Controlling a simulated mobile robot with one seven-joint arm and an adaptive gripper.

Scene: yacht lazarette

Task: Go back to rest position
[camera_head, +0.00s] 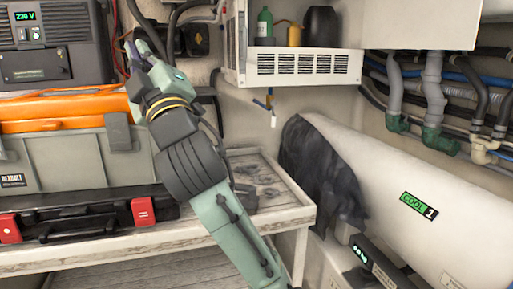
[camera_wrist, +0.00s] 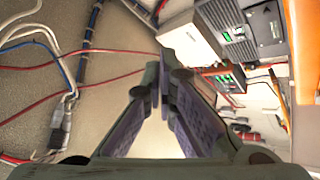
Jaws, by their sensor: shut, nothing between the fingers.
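My arm (camera_head: 195,160) reaches from the lower middle up to the upper left in the head view, in front of the workbench. My gripper (camera_wrist: 162,78) shows in the wrist view with its two dark fingers brought together at the tips. It is shut and nothing is held between the fingers. In the head view the gripper end is small, near the wall and the grey power unit (camera_head: 55,40), and its fingers are hard to make out.
An orange-topped grey case (camera_head: 60,160) and a black case with red latches (camera_head: 70,217) are at left on a wooden bench (camera_head: 265,185). A white vented shelf (camera_head: 300,66) holds bottles. A white tank (camera_head: 400,185), a dark cloth (camera_head: 318,165) and pipes (camera_head: 432,85) are at right.

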